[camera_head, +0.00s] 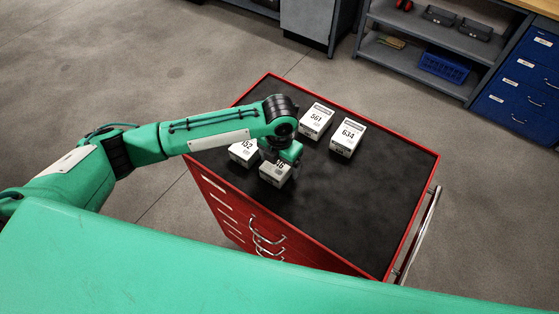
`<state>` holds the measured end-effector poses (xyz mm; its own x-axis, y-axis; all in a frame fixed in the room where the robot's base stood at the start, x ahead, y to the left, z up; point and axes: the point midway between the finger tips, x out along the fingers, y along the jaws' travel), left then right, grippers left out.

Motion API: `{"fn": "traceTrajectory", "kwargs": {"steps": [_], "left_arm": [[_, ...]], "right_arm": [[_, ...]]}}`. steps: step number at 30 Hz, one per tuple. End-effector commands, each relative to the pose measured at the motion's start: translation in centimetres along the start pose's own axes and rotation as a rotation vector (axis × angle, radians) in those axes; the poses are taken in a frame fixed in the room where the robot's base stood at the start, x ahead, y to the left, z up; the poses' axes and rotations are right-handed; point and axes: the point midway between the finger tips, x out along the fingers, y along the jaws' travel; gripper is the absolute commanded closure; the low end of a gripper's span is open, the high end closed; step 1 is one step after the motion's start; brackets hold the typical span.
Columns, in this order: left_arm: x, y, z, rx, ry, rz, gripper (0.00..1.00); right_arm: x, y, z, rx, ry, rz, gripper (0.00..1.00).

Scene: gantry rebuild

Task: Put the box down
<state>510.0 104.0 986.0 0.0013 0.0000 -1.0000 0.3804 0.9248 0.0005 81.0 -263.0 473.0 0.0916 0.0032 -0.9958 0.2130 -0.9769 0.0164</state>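Four-sided white boxes with printed numbers are on the red cart's black top (370,205). One box ending in "16" (275,173) is directly below and against my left gripper (287,155), whose wrist covers part of its label. I cannot tell whether this box rests on the top or hangs just above it. The gripper's fingers are mostly hidden, so their grip does not show. A box ending in "52" (243,152) is close on its left, partly behind my arm. My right gripper is not in view.
Box 561 (316,121) and box 634 (348,138) stand farther back on the cart. The cart's right and front areas are clear. A metal handle (418,235) runs along its right side. Grey shelving (425,62) and blue drawers (522,85) stand behind.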

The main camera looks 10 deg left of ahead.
Motion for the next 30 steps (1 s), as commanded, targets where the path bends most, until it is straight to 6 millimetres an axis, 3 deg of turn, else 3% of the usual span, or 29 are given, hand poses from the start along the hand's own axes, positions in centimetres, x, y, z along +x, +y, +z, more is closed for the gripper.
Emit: {"fn": "traceTrajectory", "kwargs": {"steps": [10,21,30], "left_arm": [[-1.3,0.0,0.1,0.001,-0.004,0.0,0.15],[-8.9,0.0,0.1,0.0,-0.005,0.001,0.15],[-12.1,0.0,0.0,0.0,0.0,0.0,0.15]], "right_arm": [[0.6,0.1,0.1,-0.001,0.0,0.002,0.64],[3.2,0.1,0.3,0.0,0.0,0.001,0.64],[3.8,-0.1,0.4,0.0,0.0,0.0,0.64]]}}
